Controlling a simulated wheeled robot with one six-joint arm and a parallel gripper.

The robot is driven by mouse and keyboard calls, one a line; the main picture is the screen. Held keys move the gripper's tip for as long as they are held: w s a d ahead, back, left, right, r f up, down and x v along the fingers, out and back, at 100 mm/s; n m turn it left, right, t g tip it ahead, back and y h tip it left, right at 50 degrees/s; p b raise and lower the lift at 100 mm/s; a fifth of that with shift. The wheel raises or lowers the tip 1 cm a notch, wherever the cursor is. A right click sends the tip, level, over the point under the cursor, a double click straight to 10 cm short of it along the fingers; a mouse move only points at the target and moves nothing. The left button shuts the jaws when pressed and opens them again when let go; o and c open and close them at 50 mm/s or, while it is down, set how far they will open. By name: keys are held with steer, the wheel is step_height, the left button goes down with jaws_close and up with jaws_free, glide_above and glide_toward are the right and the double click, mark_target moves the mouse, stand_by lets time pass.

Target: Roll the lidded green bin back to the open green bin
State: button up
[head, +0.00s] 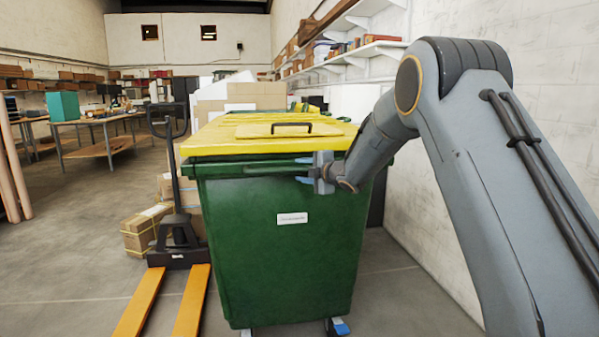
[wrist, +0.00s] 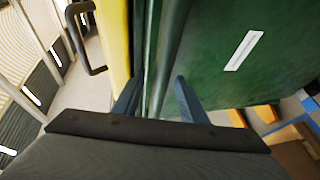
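The lidded green bin (head: 280,250) stands upright in the middle of the head view, with a shut yellow lid (head: 225,138) and a black lid handle (head: 291,126). A green bar (head: 275,170) runs along its near side under the lid. My gripper (head: 308,172) is at the right end of this bar. In the wrist view the bar (wrist: 170,50) passes between my gripper's fingers (wrist: 157,88), which stand apart with a gap showing. The bin's green wall (wrist: 235,80) also fills the wrist view's right.
A pallet truck (head: 178,258) with orange forks stands close at the bin's left. Cardboard boxes (head: 140,230) lie behind it. A white wall (head: 430,180) with shelves runs along the right. Workbenches (head: 105,125) stand far left. The floor (head: 70,250) at left is clear.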

steer(key=shift+b+v, duration=0.35)
steer(key=shift+v, duration=2.45)
steer(key=s+d+f+m+g+h+p, duration=0.1)
steer(key=s+d+f+m+g+h, duration=0.15)
steer(key=s+d+f+m, duration=0.35)
steer(key=s+d+f+m+g+h, duration=0.1)
steer(key=s+d+m+h, duration=0.3)
steer(key=s, duration=0.4)
steer(key=s+d+f+m+g+h+p, duration=0.1)
steer(key=s+d+f+m+g+h, duration=0.1)
steer(key=s+d+f+m, duration=0.35)
steer(key=s+d+f+m+g, duration=0.1)
steer(key=s+m+g, duration=0.3)
steer(key=s, duration=1.2)
steer(key=s+d+f+m+g+p, duration=0.1)
steer(key=s+f+m+g, duration=0.2)
steer(key=s, duration=1.4)
steer(key=shift+m+g, duration=0.35)
steer(key=shift+m, duration=0.5)
steer(key=shift+f+h, duration=0.15)
steer(key=shift+h, duration=0.1)
